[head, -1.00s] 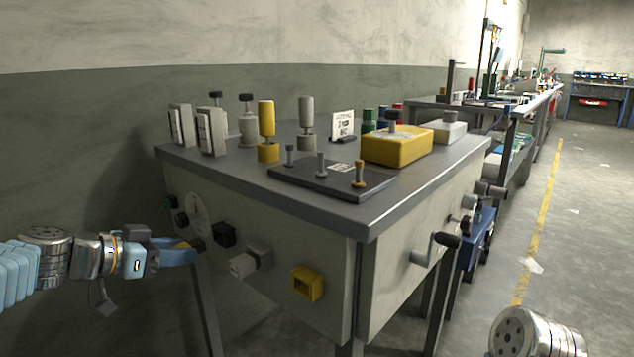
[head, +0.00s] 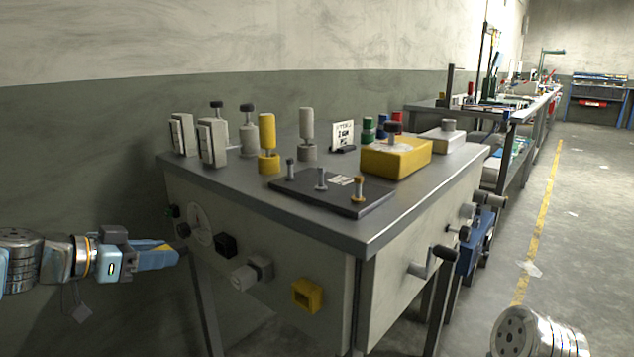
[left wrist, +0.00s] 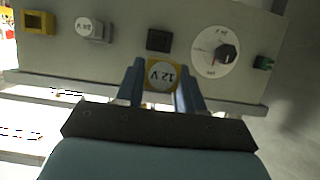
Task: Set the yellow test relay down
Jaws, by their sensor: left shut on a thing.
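My left gripper (head: 172,256) is at the left, beside the front panel of the grey bench unit (head: 205,260). Its blue fingers are shut on the yellow test relay (left wrist: 162,76), which shows a round white "12 V" label in the left wrist view. In the head view only a bit of yellow shows at the fingers. The relay appears apart from the panel. The panel carries a yellow socket (head: 307,294), a grey piece marked 24 V (left wrist: 90,29), a black socket (head: 226,245) and a round dial (head: 199,223). My right gripper is out of view.
The unit's top (head: 225,178) has a bare strip at front left. On it stand a yellow box (head: 396,158), a dark plate with posts (head: 330,193), a yellow post (head: 267,145) and pale blocks (head: 212,138). A crank (head: 440,258) juts from the right side.

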